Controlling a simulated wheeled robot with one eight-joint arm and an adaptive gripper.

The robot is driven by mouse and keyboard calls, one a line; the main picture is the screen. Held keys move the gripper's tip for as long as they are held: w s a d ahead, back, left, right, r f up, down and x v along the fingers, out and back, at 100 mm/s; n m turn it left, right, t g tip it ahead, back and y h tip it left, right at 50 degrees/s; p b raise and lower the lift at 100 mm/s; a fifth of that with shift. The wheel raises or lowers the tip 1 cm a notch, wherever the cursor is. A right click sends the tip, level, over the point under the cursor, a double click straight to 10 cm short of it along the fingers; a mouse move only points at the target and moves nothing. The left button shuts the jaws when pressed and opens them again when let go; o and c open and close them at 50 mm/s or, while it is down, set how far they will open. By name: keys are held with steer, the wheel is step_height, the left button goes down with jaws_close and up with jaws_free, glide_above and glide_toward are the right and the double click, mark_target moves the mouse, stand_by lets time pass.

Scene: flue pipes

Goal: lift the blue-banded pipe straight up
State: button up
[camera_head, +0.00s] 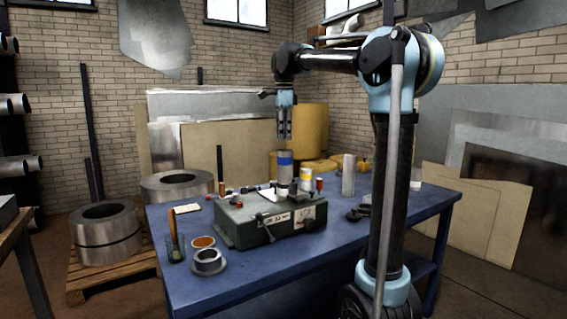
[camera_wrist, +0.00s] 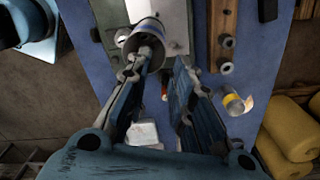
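The blue-banded pipe (camera_head: 285,172) stands upright at the grey-green box-like fixture (camera_head: 262,222) on the blue table. Its blue band is near the top; its lower end is partly hidden by the fixture. My gripper (camera_head: 284,134) points down just above the pipe's top, with a small gap apparent. Contact there cannot be told.
A yellow-banded can or pipe (camera_head: 306,178), a red-topped piece (camera_head: 319,185) and a plain grey cylinder (camera_head: 349,175) stand close by to the right. The table's front (camera_head: 310,252) is clear.

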mark_target(284, 161)
step_height(284, 161, down, 12)
steer(key=shift+r, duration=0.2)
stand_by(0.4)
jaws_close()
steer(key=shift+r, duration=0.2)
step_height(284, 161, up, 8)
stand_by(2.1)
stand_by(0.4)
steer(key=shift+r, duration=0.55)
